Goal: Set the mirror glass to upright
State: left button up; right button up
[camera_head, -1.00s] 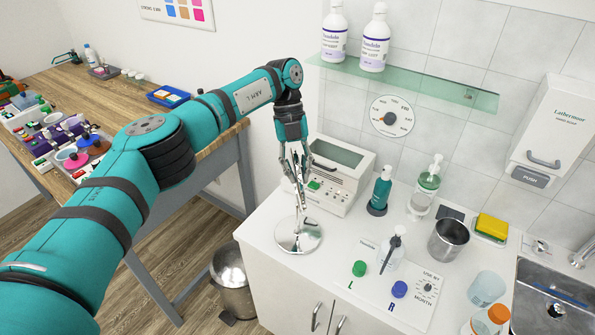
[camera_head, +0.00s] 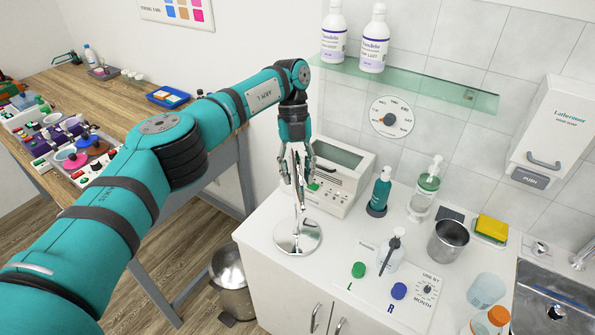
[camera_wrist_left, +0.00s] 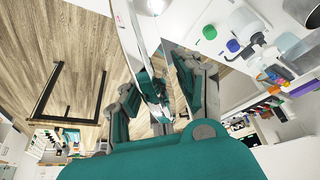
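The mirror has a round chrome base (camera_head: 298,237) standing on the white counter, left of the bottles. Its glass rises above the base between the fingers of my left gripper (camera_head: 298,180). In the head view the glass shows as a thin, nearly vertical, edge-on strip. In the wrist view the glass (camera_wrist_left: 143,42) runs as a narrow band between the two fingers, with a teal reflection in it. My left gripper looks open, with a finger on each side of the glass; light contact cannot be ruled out. My right gripper is not in view.
A white box-shaped appliance (camera_head: 338,180) stands close behind the gripper. A glass shelf (camera_head: 420,82) hangs above. A metal bin (camera_head: 229,270) stands on the floor.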

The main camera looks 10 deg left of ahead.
pick_arm(q)
jog(key=shift+r, duration=0.4)
notch_tip(320, 180, up, 9)
jog(key=shift+r, duration=0.15)
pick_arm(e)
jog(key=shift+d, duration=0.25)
